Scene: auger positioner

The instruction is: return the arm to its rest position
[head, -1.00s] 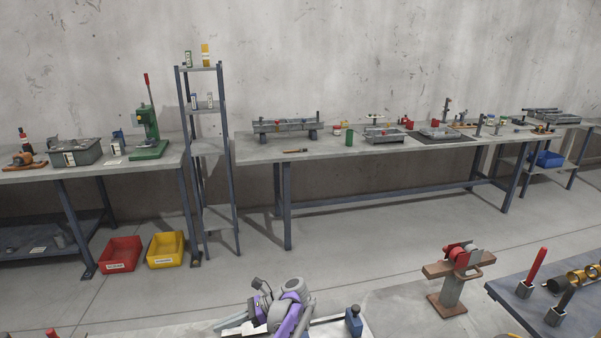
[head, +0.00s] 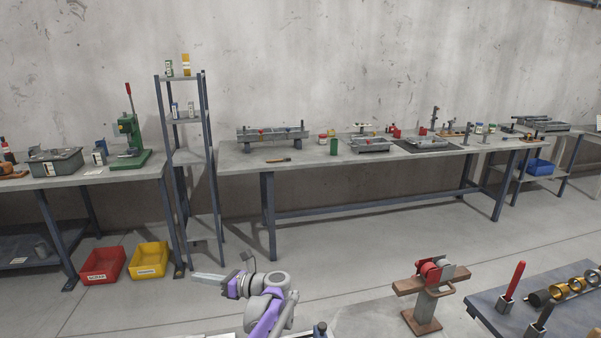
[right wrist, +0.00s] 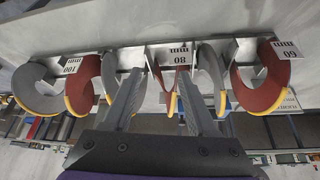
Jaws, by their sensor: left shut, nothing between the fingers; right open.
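My left gripper (head: 196,277) shows at the bottom of the head view, at the end of my purple and grey arm. It is shut and empty, pointing left, apart from the benches behind it. My right gripper (right wrist: 161,76) is open in the right wrist view. Its two grey fingers reach toward a row of curved grey and dark red pieces with yellow edges. The 80 mm label (right wrist: 180,56) shows between and beyond the fingers. I cannot tell whether the fingers touch any piece. The right gripper does not show in the head view.
A dark-topped table (head: 548,300) with a red handle (head: 513,280) and brass rings stands at lower right. A pedestal with a red and grey device (head: 432,272) stands left of it. The long bench (head: 340,175), shelf rack (head: 188,120) and red bin (head: 103,265) are farther back. Floor between is clear.

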